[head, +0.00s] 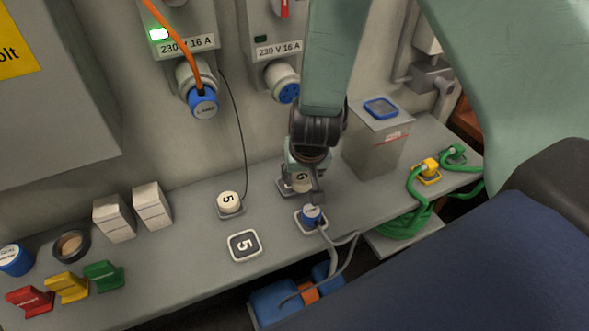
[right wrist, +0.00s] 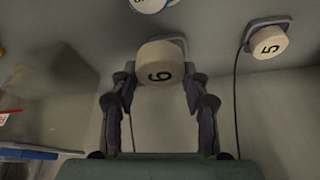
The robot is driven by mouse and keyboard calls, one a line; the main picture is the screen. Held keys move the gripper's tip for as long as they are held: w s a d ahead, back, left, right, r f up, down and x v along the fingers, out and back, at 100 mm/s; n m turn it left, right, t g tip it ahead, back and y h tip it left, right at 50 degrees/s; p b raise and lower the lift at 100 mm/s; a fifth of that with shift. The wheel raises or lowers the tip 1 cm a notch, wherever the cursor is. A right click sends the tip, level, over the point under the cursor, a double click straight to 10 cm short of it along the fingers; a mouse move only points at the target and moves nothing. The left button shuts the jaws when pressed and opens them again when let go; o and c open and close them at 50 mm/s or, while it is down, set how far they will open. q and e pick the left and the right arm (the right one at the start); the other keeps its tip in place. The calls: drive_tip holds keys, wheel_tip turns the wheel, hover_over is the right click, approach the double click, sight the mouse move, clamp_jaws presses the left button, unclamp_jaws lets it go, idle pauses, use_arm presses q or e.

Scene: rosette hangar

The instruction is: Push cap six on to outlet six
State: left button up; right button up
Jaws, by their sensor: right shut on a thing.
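Cap six (head: 302,177) is a cream round cap marked 6, low over the shelf at a dark square pad. My right gripper (head: 304,183) reaches down from above and is shut on it. In the right wrist view cap six (right wrist: 160,63) sits between the two fingers, with the grey pad close behind it; I cannot tell if they touch. An uncovered blue socket (head: 288,92) is on the right-hand 230 V 16 A wall unit; no number six is readable on it. My left gripper is not in view.
Cap five (head: 228,202) sits on its pad left of the gripper, with a thin cord up the wall. A grey box (head: 376,140) and green cable (head: 408,210) are to the right.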

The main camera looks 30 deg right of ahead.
drive_tip(key=s+p, duration=0.6)
drive_tip(key=s, duration=0.7)
drive_tip(key=shift+s+a, duration=0.35)
drive_tip(key=shift+a, duration=0.05)
idle(0.4)
